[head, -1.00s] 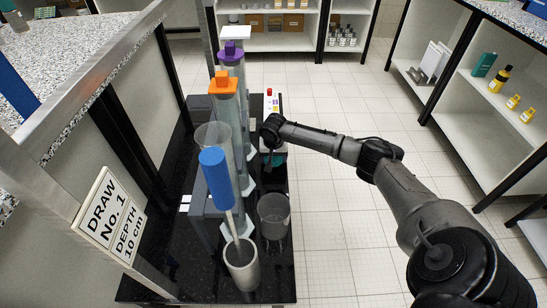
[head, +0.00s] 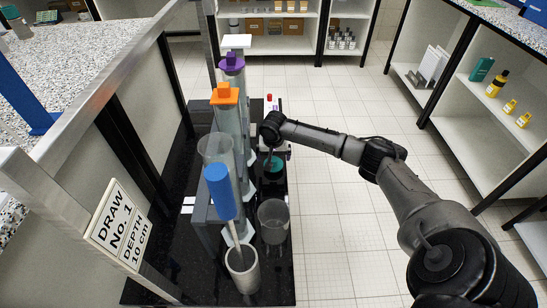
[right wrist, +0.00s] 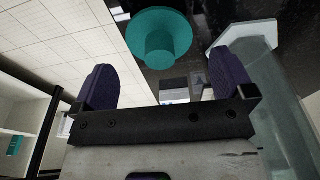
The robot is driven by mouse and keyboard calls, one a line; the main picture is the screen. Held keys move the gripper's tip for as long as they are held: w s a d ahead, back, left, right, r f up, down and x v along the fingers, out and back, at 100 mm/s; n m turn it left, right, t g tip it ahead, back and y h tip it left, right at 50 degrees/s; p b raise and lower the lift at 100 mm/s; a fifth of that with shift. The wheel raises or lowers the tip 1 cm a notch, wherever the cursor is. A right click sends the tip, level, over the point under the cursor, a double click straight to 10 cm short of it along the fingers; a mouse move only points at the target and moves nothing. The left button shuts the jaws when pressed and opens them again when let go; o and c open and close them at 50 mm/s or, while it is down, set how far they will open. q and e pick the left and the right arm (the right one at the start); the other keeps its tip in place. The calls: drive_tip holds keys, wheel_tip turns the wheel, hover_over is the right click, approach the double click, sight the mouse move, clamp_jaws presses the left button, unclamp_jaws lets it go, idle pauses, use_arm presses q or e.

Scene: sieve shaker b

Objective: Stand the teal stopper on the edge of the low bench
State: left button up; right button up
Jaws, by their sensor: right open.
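The teal stopper (head: 275,166) stands on the black low bench (head: 283,200), close to its right edge. In the right wrist view the stopper (right wrist: 158,42) shows as a wide disc with a narrower round part, beside the border between the black top and the pale floor. My right gripper (head: 272,152) is just above the stopper in the head view. In the right wrist view its two dark fingers (right wrist: 165,78) are spread wide, with the stopper ahead of the gap and nothing between them. My left gripper is not in view.
Tall clear cylinders with orange (head: 224,94) and purple (head: 232,63) tops stand left of the stopper. A clear beaker (head: 273,222) and a grey cup (head: 242,272) holding a blue-handled tool (head: 220,190) are nearer. The floor right of the bench is clear.

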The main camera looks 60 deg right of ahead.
sight(274, 167)
wheel_tip(274, 167, up, 8)
drive_tip(key=p, duration=0.3)
drive_tip(key=shift+s+a+f, duration=0.25)
drive_tip(key=shift+s+a, duration=0.05)
drive_tip(key=shift+a, duration=0.15)
idle(0.8)
